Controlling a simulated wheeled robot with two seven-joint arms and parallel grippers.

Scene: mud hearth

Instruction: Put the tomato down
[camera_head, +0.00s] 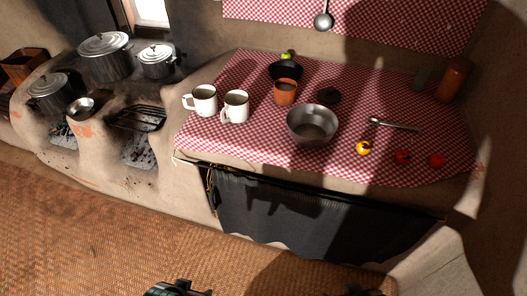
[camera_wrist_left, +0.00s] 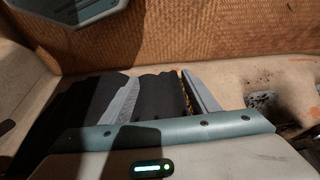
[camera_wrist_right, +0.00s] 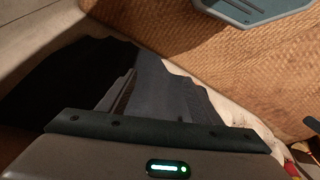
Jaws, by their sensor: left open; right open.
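Two small red round things, which look like tomatoes, lie on the checked cloth (camera_head: 225,80) at the front right of the counter in the head view. One (camera_head: 402,157) is left of the other (camera_head: 437,160). Which one is the task's tomato I cannot tell. My left gripper (camera_wrist_left: 160,97) is open, with nothing between its fingers, in front of the dark curtain. My right gripper (camera_wrist_right: 155,95) is open and looks empty. Both are low, apart from the counter top.
A yellow fruit (camera_head: 363,149) lies left of the red ones. A metal bowl (camera_head: 312,125), two white mugs (camera_head: 204,100), an orange cup (camera_head: 286,92) and a spoon (camera_head: 393,124) are on the cloth. A hearth with pots (camera_head: 105,57) stands left.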

